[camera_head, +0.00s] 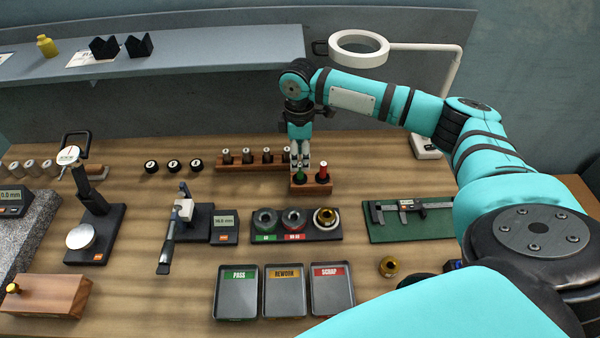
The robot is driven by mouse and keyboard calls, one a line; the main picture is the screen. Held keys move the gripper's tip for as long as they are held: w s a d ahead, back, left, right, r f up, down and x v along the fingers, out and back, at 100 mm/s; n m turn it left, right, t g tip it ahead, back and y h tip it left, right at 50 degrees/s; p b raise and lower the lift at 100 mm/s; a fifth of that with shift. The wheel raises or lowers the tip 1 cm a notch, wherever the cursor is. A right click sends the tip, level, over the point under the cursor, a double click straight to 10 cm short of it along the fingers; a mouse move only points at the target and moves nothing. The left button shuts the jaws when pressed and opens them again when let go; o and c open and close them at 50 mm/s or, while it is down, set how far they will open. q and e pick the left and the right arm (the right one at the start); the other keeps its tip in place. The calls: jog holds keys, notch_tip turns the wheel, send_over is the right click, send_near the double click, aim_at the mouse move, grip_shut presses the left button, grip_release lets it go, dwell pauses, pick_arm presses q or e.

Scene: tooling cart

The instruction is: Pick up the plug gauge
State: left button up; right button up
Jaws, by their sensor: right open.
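The plug gauge appears as two upright pieces, a green-ended one (300,177) and a red-ended one (323,171), in a small wooden stand (312,188) near the middle of the bench. My right gripper (300,166) points down directly over the green end, with its fingertips close around or just above it. The gripper is open. I cannot tell whether the fingers touch the green end, and they hide part of it. My left gripper is not in view.
A wooden rack with several dark cylinders (247,157) stands just behind the stand. A black tray of ring gauges (341,236) lies in front, and calipers on a green mat (409,232) lie to the right. A ring lamp (359,38) stands behind my arm.

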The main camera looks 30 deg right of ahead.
aim_at(300, 164)
jog(key=shift+s+f+p, duration=0.1)
jog(key=shift+f+p, duration=0.25)
jog(key=shift+f, duration=0.25)
notch_tip(300, 164, down, 4)
jog(key=shift+s+r+p, duration=0.1)
jog(key=shift+r+p, duration=0.1)
jog(key=shift+p, duration=0.5)
jog(key=shift+f, duration=0.4)
jog(key=shift+c, duration=0.3)
grip_shut()
